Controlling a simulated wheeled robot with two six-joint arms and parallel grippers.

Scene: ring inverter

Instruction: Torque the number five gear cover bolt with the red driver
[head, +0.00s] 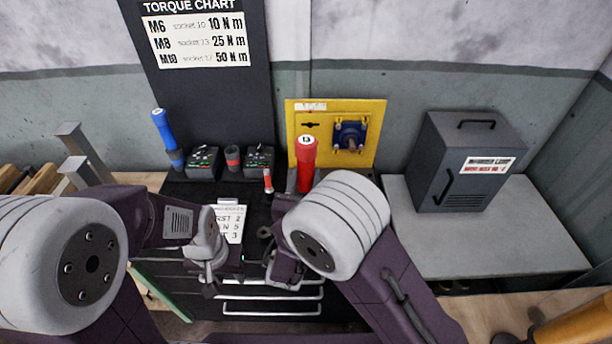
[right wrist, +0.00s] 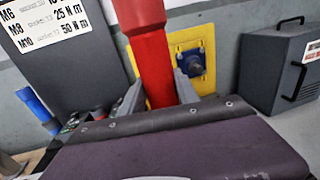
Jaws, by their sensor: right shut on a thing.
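A red driver (head: 306,158) marked 13 stands upright in front of the yellow panel (head: 376,112). Its lower part is hidden behind my right arm in the head view. In the right wrist view the red driver (right wrist: 152,62) fills the space between the fingers of my right gripper (right wrist: 163,92), which is shut on it. My left gripper (head: 209,278) hangs over the front of the black bench, apart from the driver; its jaws are too small to read. A blue block (head: 350,137) with a grey shaft sits on the yellow panel. I cannot make out a bolt numbered five.
A blue driver (head: 165,135) stands at the left of the black bench. Two dark boxes, a small red-handled tool (head: 267,180) and a printed card (head: 231,222) are near it. A torque chart (head: 200,80) is behind. A grey cabinet (head: 455,150) stands on the right table (head: 530,235), otherwise largely clear.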

